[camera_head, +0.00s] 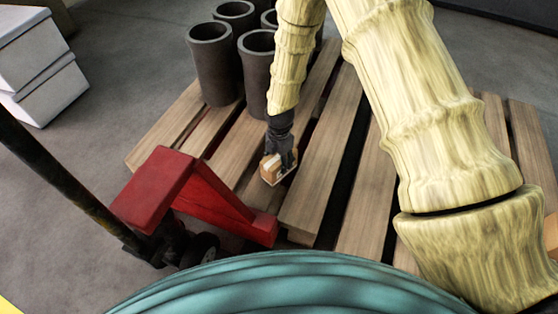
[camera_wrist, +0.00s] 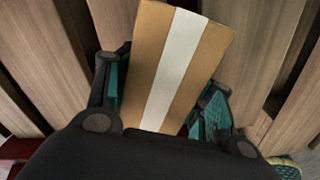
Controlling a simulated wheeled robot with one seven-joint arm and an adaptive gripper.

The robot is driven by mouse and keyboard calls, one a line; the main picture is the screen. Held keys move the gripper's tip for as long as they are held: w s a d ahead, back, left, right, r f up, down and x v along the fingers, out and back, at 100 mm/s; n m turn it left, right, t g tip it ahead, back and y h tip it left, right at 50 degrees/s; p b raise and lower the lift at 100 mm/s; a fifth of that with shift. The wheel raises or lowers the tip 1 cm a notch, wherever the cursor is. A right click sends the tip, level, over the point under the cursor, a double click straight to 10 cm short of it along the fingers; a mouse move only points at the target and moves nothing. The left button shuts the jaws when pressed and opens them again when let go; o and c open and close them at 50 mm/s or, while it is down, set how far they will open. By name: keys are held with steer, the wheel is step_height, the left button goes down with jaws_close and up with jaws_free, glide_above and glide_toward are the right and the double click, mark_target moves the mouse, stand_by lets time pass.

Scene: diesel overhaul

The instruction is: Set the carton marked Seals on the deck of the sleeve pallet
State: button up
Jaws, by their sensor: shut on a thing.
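A small brown carton (camera_head: 271,167) with a white stripe is between the fingers of my gripper (camera_head: 281,160). In the wrist view the carton (camera_wrist: 152,60) fills the space between the two fingers of the gripper (camera_wrist: 163,100), one on each side. No Seals marking can be read on the faces that show. The carton is over the near part of the wooden sleeve pallet (camera_head: 328,165), close to the red pallet jack. I cannot tell whether its underside touches the deck boards. The pallet boards (camera_wrist: 55,60) also show behind the carton in the wrist view.
Several dark cylinder sleeves (camera_head: 213,65) stand at the pallet's far left. A red pallet jack (camera_head: 165,185) with a dark handle is at the near left edge. White boxes (camera_head: 40,65) are at the upper left. Bare boards with open gaps lie right of the carton.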

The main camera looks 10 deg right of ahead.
steer(key=shift+f, duration=0.1)
steer(key=o, duration=1.2)
step_height(320, 180, up, 12)
steer(key=p, duration=0.6)
steer(key=shift+s, duration=0.1)
